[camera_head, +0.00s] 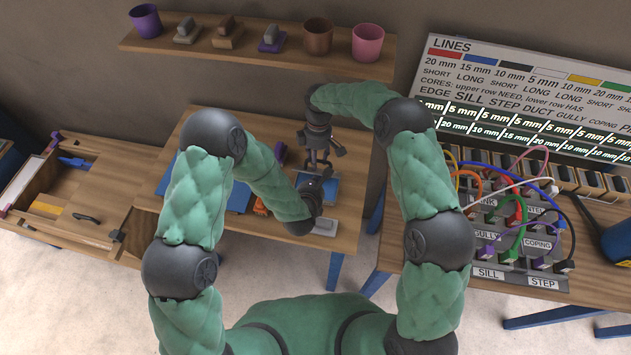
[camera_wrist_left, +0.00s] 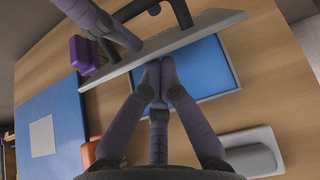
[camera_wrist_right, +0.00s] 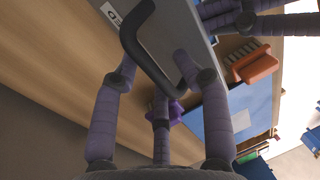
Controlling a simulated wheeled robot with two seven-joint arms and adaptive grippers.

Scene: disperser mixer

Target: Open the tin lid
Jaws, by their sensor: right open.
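The tin lid (camera_wrist_left: 150,52) is a grey slab with a black bar handle (camera_wrist_right: 150,45). It stands tilted up over the blue-floored tin (camera_wrist_left: 205,72), which shows as a blue patch (camera_head: 322,187) in the head view. My right gripper (camera_wrist_right: 155,65) is open, its fingers on either side of the handle; its fingers also show above the lid in the left wrist view (camera_wrist_left: 108,28). My left gripper (camera_wrist_left: 158,80) has its fingertips together at the lid's lower edge, over the tin. Whether they touch the lid is unclear. My arms hide part of the tin in the head view.
A blue mat (camera_wrist_left: 45,125) with a pale square, a purple block (camera_wrist_left: 82,56), an orange brush (camera_wrist_right: 255,65) and a pale grey item (camera_wrist_left: 252,152) lie nearby. A shelf (camera_head: 255,58) with cups is behind. A cable panel (camera_head: 515,225) stands right, an open wooden box (camera_head: 90,200) left.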

